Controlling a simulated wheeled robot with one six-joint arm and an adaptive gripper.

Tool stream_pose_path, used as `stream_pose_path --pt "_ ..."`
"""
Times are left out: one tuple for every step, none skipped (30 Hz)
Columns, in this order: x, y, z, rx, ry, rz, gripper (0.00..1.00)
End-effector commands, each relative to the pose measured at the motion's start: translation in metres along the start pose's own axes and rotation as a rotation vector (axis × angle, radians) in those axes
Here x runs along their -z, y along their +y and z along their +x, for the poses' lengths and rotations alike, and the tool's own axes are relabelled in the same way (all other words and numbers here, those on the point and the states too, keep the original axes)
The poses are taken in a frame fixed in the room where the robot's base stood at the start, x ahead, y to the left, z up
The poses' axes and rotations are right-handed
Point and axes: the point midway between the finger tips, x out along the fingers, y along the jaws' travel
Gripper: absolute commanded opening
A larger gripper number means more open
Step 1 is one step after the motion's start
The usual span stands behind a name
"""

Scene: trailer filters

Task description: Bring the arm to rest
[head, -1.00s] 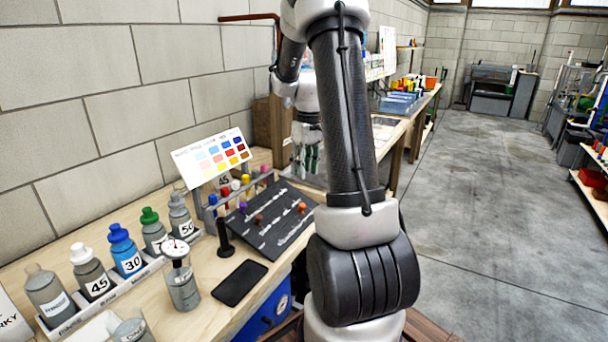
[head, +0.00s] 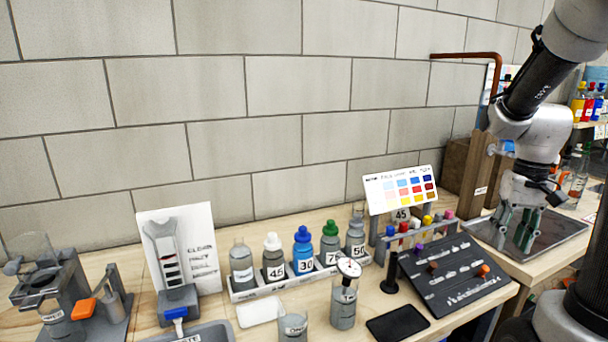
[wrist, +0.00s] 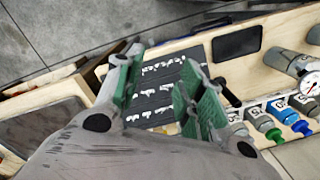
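My gripper (head: 515,240) hangs from my arm at the right of the head view, fingers pointing down, above or in front of a dark flat tray (head: 552,232). I cannot tell its exact height. In the wrist view my gripper (wrist: 165,75) shows two green-padded fingers spread apart. Nothing is held between them. Beyond the fingers lies a dark sloped board (wrist: 158,85) with white writing; it also shows in the head view (head: 450,290), left of my gripper.
A rack (head: 290,284) of numbered bottles stands along the wall. A gauge-topped bottle (head: 344,305) and a black flat slab (head: 397,323) lie nearer. A colour chart (head: 400,190) stands behind the sloped board. A wooden box (head: 470,170) stands behind my gripper.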

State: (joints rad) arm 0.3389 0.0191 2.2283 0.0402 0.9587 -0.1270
Motion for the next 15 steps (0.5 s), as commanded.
stream_pose_path --pt "-0.018 -0.01 -0.012 -0.009 0.029 -0.004 0.39" --pt "-0.028 -0.016 -0.017 -0.014 0.045 -0.004 0.39" --pt "-0.042 -0.023 -0.024 -0.019 0.069 -0.008 0.39" --pt "-0.052 -0.028 -0.029 -0.022 0.089 -0.013 0.39" --pt "-0.062 -0.033 -0.033 -0.024 0.109 -0.02 0.39" --pt "-0.075 -0.039 -0.038 -0.027 0.138 -0.032 0.39" --pt "-0.084 -0.043 -0.041 -0.028 0.161 -0.045 0.39" --pt "-0.093 -0.047 -0.044 -0.029 0.183 -0.059 0.39" --pt "-0.104 -0.052 -0.047 -0.029 0.214 -0.08 0.39" --pt "-0.11 -0.055 -0.05 -0.028 0.238 -0.1 0.39" --pt "-0.117 -0.058 -0.052 -0.027 0.261 -0.117 0.39" --pt "-0.123 -0.061 -0.056 -0.025 0.291 -0.14 0.39" --pt "-0.127 -0.064 -0.058 -0.022 0.312 -0.155 0.39" --pt "-0.13 -0.066 -0.061 -0.019 0.334 -0.169 0.39" --pt "-0.133 -0.069 -0.065 -0.015 0.361 -0.185 0.39"
